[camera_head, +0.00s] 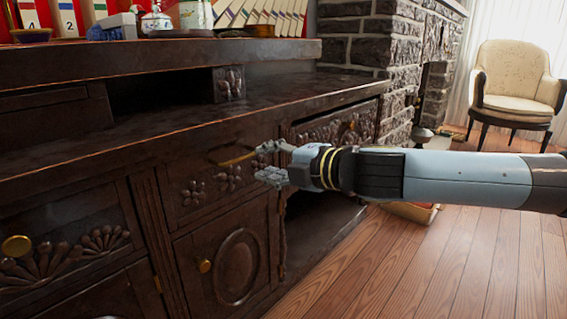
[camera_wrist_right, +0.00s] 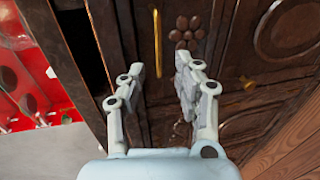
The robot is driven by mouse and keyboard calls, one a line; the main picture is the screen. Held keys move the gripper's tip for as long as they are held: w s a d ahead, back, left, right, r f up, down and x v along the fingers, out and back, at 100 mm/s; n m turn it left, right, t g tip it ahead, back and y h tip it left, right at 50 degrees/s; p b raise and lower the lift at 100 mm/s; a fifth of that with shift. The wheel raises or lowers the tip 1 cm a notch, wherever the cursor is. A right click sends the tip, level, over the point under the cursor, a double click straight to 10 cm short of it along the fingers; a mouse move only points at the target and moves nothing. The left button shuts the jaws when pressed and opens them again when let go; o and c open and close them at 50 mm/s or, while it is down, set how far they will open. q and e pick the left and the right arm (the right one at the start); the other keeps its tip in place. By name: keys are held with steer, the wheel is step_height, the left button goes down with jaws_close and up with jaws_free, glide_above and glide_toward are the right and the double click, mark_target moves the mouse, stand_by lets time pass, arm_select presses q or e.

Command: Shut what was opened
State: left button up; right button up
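A dark carved wooden sideboard fills the left of the head view. Its middle drawer (camera_head: 190,192) has flower carvings and a thin brass bar handle (camera_head: 237,159); the handle also shows in the wrist view (camera_wrist_right: 157,42). I cannot tell whether this drawer stands slightly out. My right gripper (camera_head: 265,162) is in front of this drawer, close to the handle. In the wrist view its fingers (camera_wrist_right: 160,78) are spread and empty, with the handle beyond the gap between them. Right of a cabinet door (camera_head: 237,265) a lower compartment (camera_head: 318,225) shows a dark interior. My left gripper is not in view.
Another carved drawer front (camera_head: 335,127) sits behind my right gripper. Books (camera_head: 260,14) and a small teapot (camera_head: 157,20) stand on the upper shelf. A stone fireplace (camera_head: 395,50) and a cream chair (camera_head: 515,80) stand at the right. The wooden floor (camera_head: 440,260) is mostly clear.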

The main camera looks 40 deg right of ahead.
steer(key=shift+v, duration=1.9)
